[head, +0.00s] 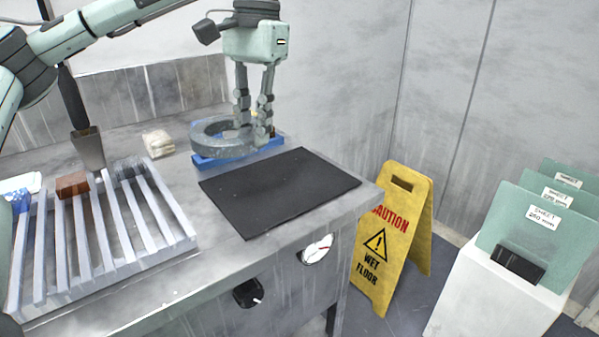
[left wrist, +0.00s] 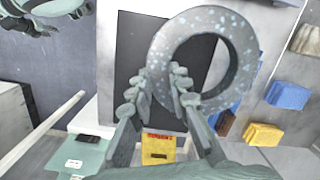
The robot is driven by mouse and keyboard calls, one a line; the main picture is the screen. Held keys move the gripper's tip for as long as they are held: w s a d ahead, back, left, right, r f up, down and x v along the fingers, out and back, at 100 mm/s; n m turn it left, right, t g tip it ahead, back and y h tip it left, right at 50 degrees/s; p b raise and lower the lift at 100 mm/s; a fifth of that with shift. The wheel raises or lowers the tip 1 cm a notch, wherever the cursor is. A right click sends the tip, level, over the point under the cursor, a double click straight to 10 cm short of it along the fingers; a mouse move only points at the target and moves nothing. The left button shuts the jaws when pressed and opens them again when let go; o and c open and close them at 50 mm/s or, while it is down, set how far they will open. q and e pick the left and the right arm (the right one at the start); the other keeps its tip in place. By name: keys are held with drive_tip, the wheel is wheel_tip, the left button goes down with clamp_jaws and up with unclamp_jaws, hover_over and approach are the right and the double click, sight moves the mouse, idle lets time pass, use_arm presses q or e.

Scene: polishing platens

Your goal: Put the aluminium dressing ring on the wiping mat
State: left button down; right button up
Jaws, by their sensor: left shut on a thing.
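The aluminium dressing ring (head: 212,137) is a thick, speckled grey ring. My left gripper (head: 252,132) points down, shut on the ring's right side in the head view. The ring also shows in the left wrist view (left wrist: 160,45), with the finger pads closed on its rim. The wiping mat (head: 280,190) is a flat, bare black rectangle near the table's right end. In the head view the ring appears behind and left of it, over a blue tray (head: 206,162). I cannot tell how high the ring hangs.
A slatted metal rack (head: 170,208) with a brown block (head: 72,184) stands on the left of the table. A pale block (head: 158,143) lies behind. A yellow wet floor sign (head: 392,235) and a white stand (head: 490,300) with green sheets are beyond the right edge.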

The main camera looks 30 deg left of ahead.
sight(302, 191)
use_arm(q)
drive_tip(key=w+d+f, duration=0.1)
drive_tip(key=d, duration=0.1)
drive_tip(key=w+d+f+b, duration=0.1)
drive_tip(key=w+d+f, duration=0.1)
drive_tip(key=w+d+f+b, duration=0.1)
drive_tip(key=w+d+f, duration=0.1)
drive_tip(key=shift+w+d, duration=0.1)
drive_tip(key=shift+d, duration=0.05)
wheel_tip(302, 191, down, 4)
drive_tip(key=shift+r, duration=0.2)
drive_tip(key=shift+f, duration=0.1)
use_arm(e)
drive_tip(key=w+r, duration=0.3)
drive_tip(key=r, duration=0.4)
drive_tip(key=shift+w+a+t, duration=0.35)
drive_tip(key=shift+a+t, duration=0.05)
use_arm(q)
drive_tip(key=shift+f, duration=0.2)
drive_tip(key=c, duration=1.4)
unclamp_jaws()
drive_tip(key=shift+c, duration=0.2)
use_arm(e)
drive_tip(key=shift+w+r, duration=0.15)
drive_tip(key=shift+r, duration=0.15)
use_arm(q)
drive_tip(key=shift+r, duration=0.1)
